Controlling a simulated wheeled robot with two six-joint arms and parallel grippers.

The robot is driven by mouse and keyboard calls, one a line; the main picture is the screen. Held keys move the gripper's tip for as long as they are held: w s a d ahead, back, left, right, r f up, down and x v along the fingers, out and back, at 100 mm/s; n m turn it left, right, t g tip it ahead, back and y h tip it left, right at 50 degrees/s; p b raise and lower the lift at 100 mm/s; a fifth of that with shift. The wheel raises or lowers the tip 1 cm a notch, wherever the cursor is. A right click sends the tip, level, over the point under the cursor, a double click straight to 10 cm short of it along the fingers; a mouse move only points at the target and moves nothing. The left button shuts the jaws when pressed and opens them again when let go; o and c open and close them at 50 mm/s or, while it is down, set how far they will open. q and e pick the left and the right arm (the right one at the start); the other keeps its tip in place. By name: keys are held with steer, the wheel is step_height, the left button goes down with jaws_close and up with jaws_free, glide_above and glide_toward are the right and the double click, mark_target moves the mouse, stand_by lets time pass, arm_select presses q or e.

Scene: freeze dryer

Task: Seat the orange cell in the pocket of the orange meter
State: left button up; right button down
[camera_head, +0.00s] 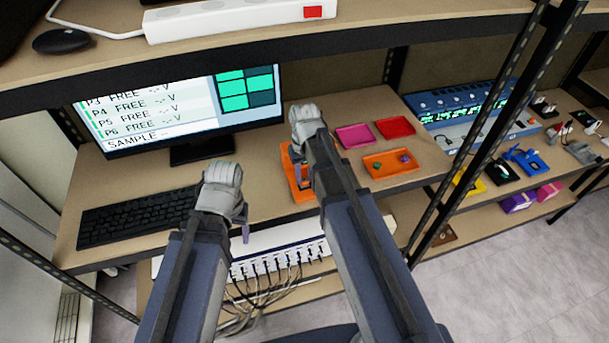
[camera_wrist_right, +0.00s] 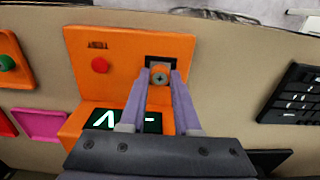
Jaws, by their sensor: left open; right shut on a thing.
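The orange meter (camera_head: 291,183) stands on the desk right of the keyboard, partly hidden by my right arm in the head view. In the right wrist view, the meter (camera_wrist_right: 125,50) shows a red button, a lit display and a dark square pocket (camera_wrist_right: 151,60). My right gripper (camera_wrist_right: 160,80) is shut on the cell (camera_wrist_right: 160,74), whose round grey end shows between the fingertips at the pocket. How deep the cell sits in the pocket I cannot tell. My left gripper (camera_head: 245,234) is open and empty, in front of the desk edge below the keyboard.
An orange tray (camera_head: 376,172) with a green and a purple piece lies right of the meter. Pink (camera_head: 355,136) and red (camera_head: 395,127) trays lie behind it. The keyboard (camera_head: 135,216) and monitor (camera_head: 180,105) are left. A black rack post (camera_head: 480,130) stands right.

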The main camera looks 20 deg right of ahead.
mark_target(305, 180)
steer(key=shift+f, duration=0.3)
steer(key=c, duration=0.5)
jaws_free()
steer(key=shift+c, duration=0.2)
step_height(305, 180, up, 8)
steer(key=p, duration=0.7)
steer(key=shift+p, duration=0.3)
steer(key=s+a+f+n+b, duration=0.1)
steer(key=s+a+f+b, duration=0.4)
steer(key=s+f+b, duration=0.2)
steer(key=s+a+f+n+h+b, duration=0.1)
steer(key=s+a+f+n+b, duration=0.1)
steer(key=s+a+f+b, duration=0.3)
step_height(305, 180, down, 3)
steer(key=s+b, duration=0.2)
steer(key=b, duration=0.1)
steer(key=shift+a, duration=0.25)
